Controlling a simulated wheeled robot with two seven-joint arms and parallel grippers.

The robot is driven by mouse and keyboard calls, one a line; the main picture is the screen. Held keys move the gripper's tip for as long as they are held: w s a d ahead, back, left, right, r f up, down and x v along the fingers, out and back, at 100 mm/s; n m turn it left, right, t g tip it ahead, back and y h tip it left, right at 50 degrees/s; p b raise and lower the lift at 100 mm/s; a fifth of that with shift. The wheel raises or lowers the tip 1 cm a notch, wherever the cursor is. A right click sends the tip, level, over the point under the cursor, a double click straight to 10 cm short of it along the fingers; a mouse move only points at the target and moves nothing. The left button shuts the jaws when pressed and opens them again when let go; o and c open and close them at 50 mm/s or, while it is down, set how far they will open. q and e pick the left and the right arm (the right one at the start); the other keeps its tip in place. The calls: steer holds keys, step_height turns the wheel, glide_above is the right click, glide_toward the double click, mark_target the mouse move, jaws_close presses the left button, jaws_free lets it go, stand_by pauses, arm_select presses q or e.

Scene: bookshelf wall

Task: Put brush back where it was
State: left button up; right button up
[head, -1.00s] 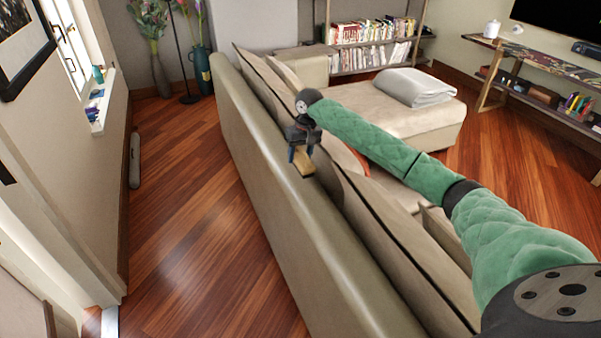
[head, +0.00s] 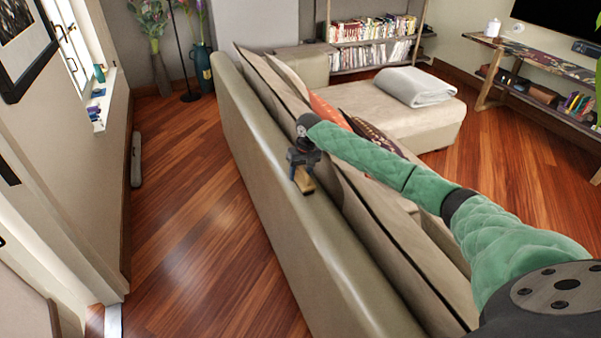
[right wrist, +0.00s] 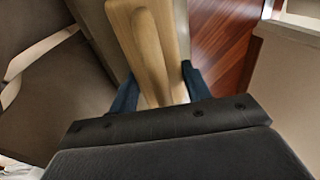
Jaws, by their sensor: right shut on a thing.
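My right gripper (head: 303,172) is shut on the brush (head: 304,183), a light wooden piece that sticks out below the fingers. In the head view it is over the back of the beige sofa (head: 262,188); I cannot tell whether the brush touches the sofa. In the right wrist view the brush's pale wood (right wrist: 150,45) lies between the two dark blue fingers (right wrist: 158,88) and runs away from the camera. Its bristles are not visible. My left gripper is not in view.
The sofa back and its cushions (head: 350,215) lie under my right arm. A windowsill (head: 101,100) with small items is on that wall. A bookshelf (head: 372,42) and a console table (head: 545,75) stand farther back.

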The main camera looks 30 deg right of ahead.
steer(key=o, duration=1.3)
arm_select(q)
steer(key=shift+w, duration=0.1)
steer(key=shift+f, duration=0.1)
arm_select(e)
steer(key=shift+r, duration=0.1)
steer(key=shift+r, duration=0.35)
arm_select(q)
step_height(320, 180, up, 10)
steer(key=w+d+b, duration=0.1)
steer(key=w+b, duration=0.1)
steer(key=b, duration=0.1)
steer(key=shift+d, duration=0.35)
arm_select(e)
steer(key=r, duration=0.3)
steer(key=d+r, duration=0.1)
steer(key=r, duration=0.7)
steer(key=shift+s+d, duration=0.25)
steer(key=shift+s, duration=0.15)
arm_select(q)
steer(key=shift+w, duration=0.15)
